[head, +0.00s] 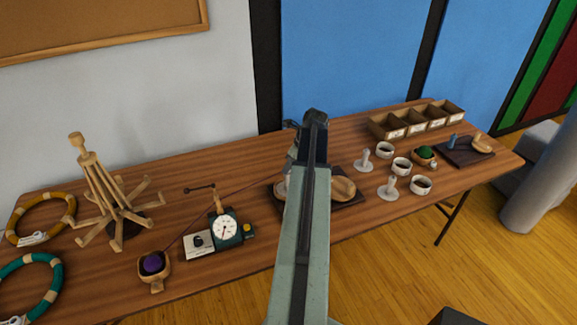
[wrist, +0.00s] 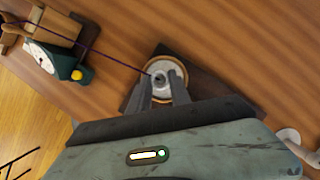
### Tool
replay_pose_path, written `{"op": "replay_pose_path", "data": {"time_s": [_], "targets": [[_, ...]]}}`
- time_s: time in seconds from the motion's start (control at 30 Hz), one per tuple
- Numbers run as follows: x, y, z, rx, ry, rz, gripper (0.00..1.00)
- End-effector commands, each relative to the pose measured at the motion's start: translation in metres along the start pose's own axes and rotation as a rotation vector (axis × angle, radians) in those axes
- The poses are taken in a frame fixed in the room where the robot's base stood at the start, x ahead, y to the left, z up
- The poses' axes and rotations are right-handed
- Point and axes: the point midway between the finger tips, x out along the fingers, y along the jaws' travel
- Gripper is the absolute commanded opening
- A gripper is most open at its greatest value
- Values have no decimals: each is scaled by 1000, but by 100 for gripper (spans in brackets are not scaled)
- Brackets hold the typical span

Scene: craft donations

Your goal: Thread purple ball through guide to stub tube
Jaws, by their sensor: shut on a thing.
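The purple ball (head: 153,263) sits in a wooden holder (head: 155,282) at the front left of the table. Its thin purple strand runs past the counter with the dial (head: 226,230) and its wooden post, up to my gripper (head: 291,152). The strand also shows in the wrist view (wrist: 110,58), ending at my gripper (wrist: 160,78). I cannot tell whether it passes inside the guide (head: 200,188). My arm hides much of this in the head view.
A wooden winder (head: 118,205) and two rings stand left.

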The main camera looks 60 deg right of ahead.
Motion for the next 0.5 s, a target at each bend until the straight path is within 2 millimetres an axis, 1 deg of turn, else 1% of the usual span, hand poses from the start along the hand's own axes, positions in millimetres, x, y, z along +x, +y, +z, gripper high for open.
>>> {"op": "replay_pose_path", "data": {"time_s": [0.1, 0.13, 0.2, 0.5], "targets": [[0, 0, 0, 0, 0, 0, 0], [0, 0, 0, 0, 0, 0, 32], [0, 0, 0, 0, 0, 0, 50], [-1, 0, 0, 0, 0, 0, 50]]}}
